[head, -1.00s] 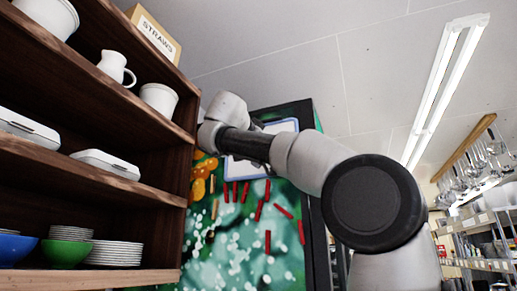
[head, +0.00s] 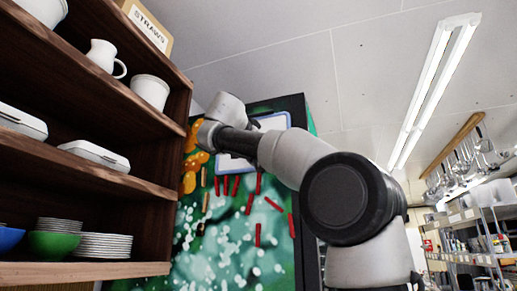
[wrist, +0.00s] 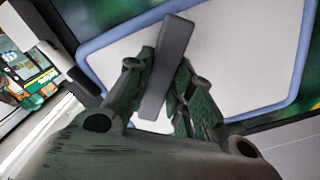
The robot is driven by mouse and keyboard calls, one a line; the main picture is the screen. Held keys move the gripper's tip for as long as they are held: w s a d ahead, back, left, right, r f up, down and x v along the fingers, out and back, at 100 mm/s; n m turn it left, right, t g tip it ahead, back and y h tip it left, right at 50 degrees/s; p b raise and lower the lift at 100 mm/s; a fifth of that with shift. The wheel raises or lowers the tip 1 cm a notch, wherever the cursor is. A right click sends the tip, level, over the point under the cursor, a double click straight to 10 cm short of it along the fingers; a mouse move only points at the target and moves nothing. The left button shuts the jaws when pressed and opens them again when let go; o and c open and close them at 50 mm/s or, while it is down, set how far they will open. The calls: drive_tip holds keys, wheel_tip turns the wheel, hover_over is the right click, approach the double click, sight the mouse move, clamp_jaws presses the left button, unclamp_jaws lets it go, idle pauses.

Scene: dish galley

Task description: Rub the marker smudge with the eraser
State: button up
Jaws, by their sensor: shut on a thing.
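My gripper (wrist: 161,76) is shut on a dark grey bar-shaped eraser (wrist: 175,45) in the wrist view. The eraser sits tilted between the fingers, its upper end extending past them. Behind it is a white board (wrist: 235,65) with a pale blue frame. I cannot tell whether the eraser touches the board. No marker smudge can be made out; the gripper and eraser cover part of the board. In the head view the board (head: 274,122) shows partly behind my arm, which hides my gripper and the eraser.
A dark wooden shelf (head: 95,184) with cups, a jug, boxes, bowls and plates stands close on the left. The board is on a green patterned panel (head: 225,255) with several red strips. A utensil rail (head: 452,145) and metal shelving (head: 480,222) are farther right.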

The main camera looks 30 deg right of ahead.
drive_tip(key=shift+x, duration=0.95)
drive_tip(key=shift+s, duration=0.15)
drive_tip(key=shift+s+d, duration=2.25)
drive_tip(key=shift+s, duration=0.55)
drive_tip(key=shift+w+a+r, duration=0.15)
drive_tip(key=shift+w+a, duration=0.6)
drive_tip(key=shift+w, duration=0.25)
drive_tip(key=shift+w+a+r, duration=0.15)
drive_tip(key=shift+w+a, duration=0.65)
drive_tip(key=shift+w, duration=0.2)
drive_tip(key=shift+w+a+r, duration=0.15)
drive_tip(key=shift+w+a, duration=0.6)
drive_tip(key=shift+w, duration=0.2)
drive_tip(key=shift+r, duration=0.5)
drive_tip(key=s+d, duration=0.4)
drive_tip(key=s, duration=0.1)
drive_tip(key=shift+s+d, duration=0.3)
drive_tip(key=shift+s, duration=0.1)
